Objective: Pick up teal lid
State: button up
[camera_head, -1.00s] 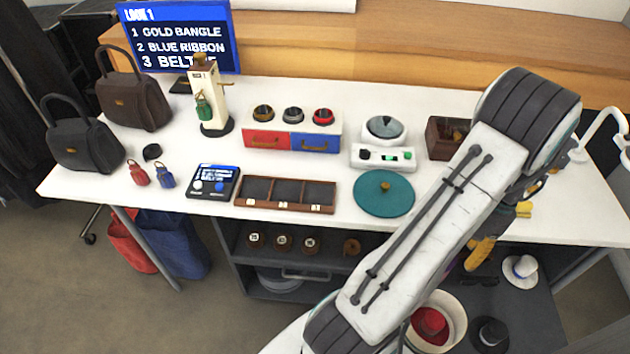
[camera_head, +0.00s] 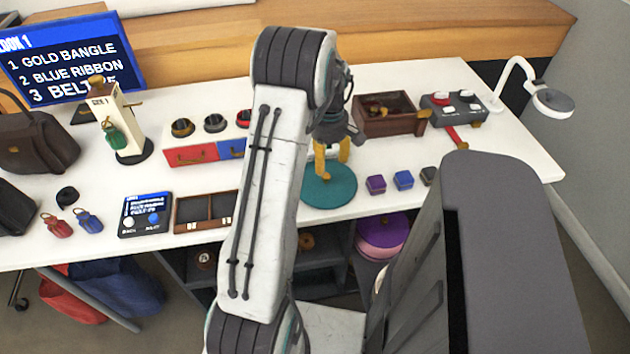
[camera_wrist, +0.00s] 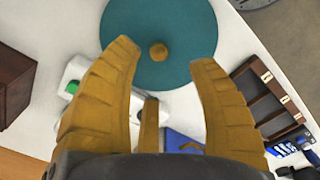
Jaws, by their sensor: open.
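The teal lid (camera_head: 330,188) is a flat round disc lying on the white table near its front edge. In the wrist view the teal lid (camera_wrist: 178,30) has a small tan knob (camera_wrist: 158,51) at its middle. My gripper (camera_head: 333,150) has yellow fingers and hangs over the lid, pointing down. In the wrist view my gripper (camera_wrist: 170,58) is open and empty, with the knob showing between the fingertips. I cannot tell how high the tips are above the lid. My arm hides part of the lid's left side in the head view.
A brown wooden box (camera_head: 388,118) stands behind the lid. Small purple (camera_head: 376,184) and blue (camera_head: 403,180) boxes sit right of it. A compartment tray (camera_head: 205,224) lies to the left, partly hidden by my arm. A white device with a green button (camera_wrist: 72,88) is close by.

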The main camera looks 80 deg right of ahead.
aim_at(326, 176)
jog(key=n, duration=0.6)
jog(key=shift+d+n, duration=0.1)
jog(key=shift+n, duration=0.3)
jog(key=shift+f, duration=3.65)
jog(key=shift+c, duration=0.5)
grip_shut()
